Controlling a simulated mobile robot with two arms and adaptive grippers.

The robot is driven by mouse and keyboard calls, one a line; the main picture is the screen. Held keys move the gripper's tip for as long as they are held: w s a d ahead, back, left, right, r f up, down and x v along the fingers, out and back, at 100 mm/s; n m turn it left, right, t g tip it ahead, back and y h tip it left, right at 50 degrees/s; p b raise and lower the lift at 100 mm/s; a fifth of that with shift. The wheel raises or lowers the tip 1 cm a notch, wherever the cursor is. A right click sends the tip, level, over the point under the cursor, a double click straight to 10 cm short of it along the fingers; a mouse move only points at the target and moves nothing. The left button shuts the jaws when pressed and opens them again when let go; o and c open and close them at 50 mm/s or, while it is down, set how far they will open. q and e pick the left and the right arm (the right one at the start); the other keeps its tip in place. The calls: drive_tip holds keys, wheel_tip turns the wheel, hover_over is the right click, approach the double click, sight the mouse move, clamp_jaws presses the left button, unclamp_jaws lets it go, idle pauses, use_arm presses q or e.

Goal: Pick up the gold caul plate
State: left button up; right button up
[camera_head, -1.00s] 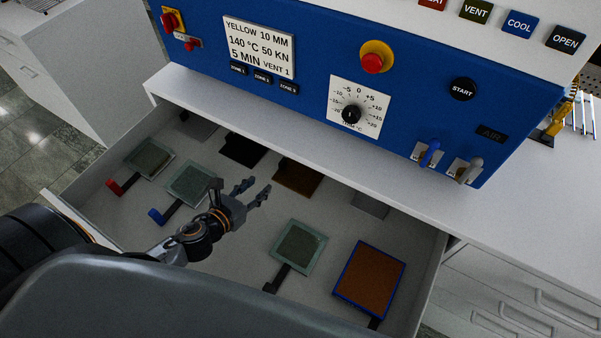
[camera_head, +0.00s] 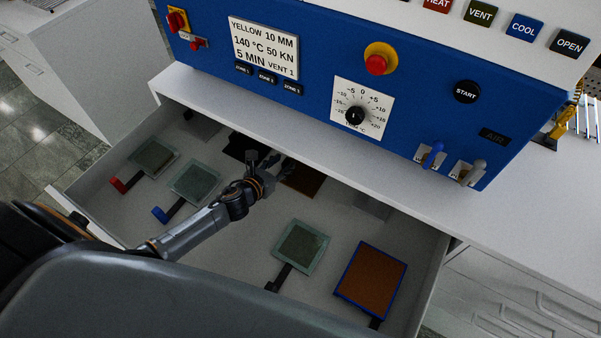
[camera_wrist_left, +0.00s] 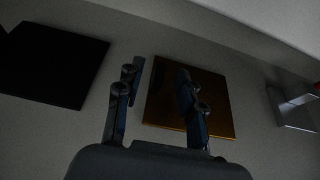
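The gold caul plate (camera_head: 304,181) is a flat brown-gold square lying on the floor of the open drawer, partly under the press front's overhang. It also shows in the left wrist view (camera_wrist_left: 163,92), just ahead of the fingers. My left gripper (camera_head: 272,163) reaches into the drawer at the plate's left edge. In the left wrist view my left gripper (camera_wrist_left: 158,90) has its fingers spread apart, with nothing between them; the right-hand fingers overlap the plate in the picture. The height of the fingers above the plate is hard to tell. My right gripper is not in view.
A black plate (camera_head: 240,146) lies left of the gold one, and a grey plate (camera_head: 372,207) lies right. Nearer are green-grey square plates with red (camera_head: 152,158), blue (camera_head: 193,182) and black (camera_head: 301,247) handles, and a blue-framed brown plate (camera_head: 371,282). The blue press panel (camera_head: 320,60) overhangs behind.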

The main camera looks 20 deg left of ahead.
use_arm(q)
drive_tip(key=shift+w+d+f, duration=0.1)
drive_tip(key=shift+w+f, duration=0.1)
drive_tip(key=shift+w, duration=0.2)
clamp_jaws()
drive_tip(key=shift+r, duration=0.1)
